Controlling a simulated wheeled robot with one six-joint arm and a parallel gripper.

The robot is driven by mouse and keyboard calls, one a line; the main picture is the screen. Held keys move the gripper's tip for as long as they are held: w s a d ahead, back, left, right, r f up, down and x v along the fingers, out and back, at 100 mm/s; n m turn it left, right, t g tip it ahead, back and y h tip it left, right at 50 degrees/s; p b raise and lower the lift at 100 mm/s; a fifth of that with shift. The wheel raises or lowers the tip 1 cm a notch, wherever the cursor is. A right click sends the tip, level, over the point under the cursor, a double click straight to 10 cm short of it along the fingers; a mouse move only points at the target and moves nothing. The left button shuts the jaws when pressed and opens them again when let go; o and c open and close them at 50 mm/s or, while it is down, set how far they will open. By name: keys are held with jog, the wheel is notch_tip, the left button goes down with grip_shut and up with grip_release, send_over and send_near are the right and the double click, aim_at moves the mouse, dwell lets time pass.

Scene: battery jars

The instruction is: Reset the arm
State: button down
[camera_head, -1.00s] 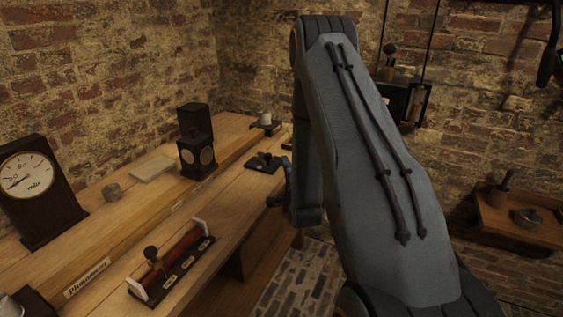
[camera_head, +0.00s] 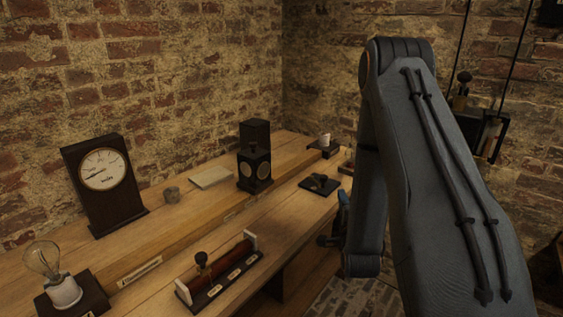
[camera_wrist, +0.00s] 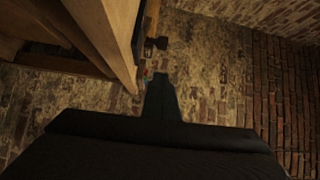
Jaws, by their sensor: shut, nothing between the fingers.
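My arm (camera_head: 440,190) rises on the right of the head view and folds down at its elbow. My gripper (camera_wrist: 161,80) shows in the wrist view as a narrow dark shape pointing away, shut and empty, over the brick floor. In the head view, the end of the arm hangs beside the right edge of the wooden bench (camera_head: 290,228), partly hidden behind my own links. The fingers cannot be made out clearly there.
On the bench stand a dial meter (camera_head: 102,185), a light bulb (camera_head: 43,259) on a dark base, a red coil (camera_head: 222,268) on a board and a black box (camera_head: 254,165). A hanging shelf (camera_head: 487,130) is at the right. Brick walls enclose the back.

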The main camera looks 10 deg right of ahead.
jog(key=a+n+g+y, duration=0.1)
jog(key=a+n, duration=0.1)
jog(key=a+n+g, duration=0.2)
jog(key=a+n+g+y, duration=0.1)
jog(key=a+n+g, duration=0.1)
jog(key=shift+w+a+f+n+y, duration=0.1)
jog(key=shift+w+f+n+y, duration=0.05)
jog(key=shift+f+n+y, duration=0.2)
jog(key=s+a+r+n+g, duration=0.1)
jog(key=s+a+n+g, duration=0.3)
jog(key=s, duration=0.4)
jog(key=s+a+r+n+g+y, duration=0.1)
jog(key=s+a+n+g, duration=0.3)
jog(key=s, duration=0.5)
jog(key=s+a+r+n+g+y, duration=0.1)
jog(key=s+a+r+n+g, duration=0.2)
jog(key=s+n, duration=0.3)
jog(key=s+a+g, duration=0.1)
jog(key=s, duration=0.2)
jog(key=shift+s+r, duration=0.2)
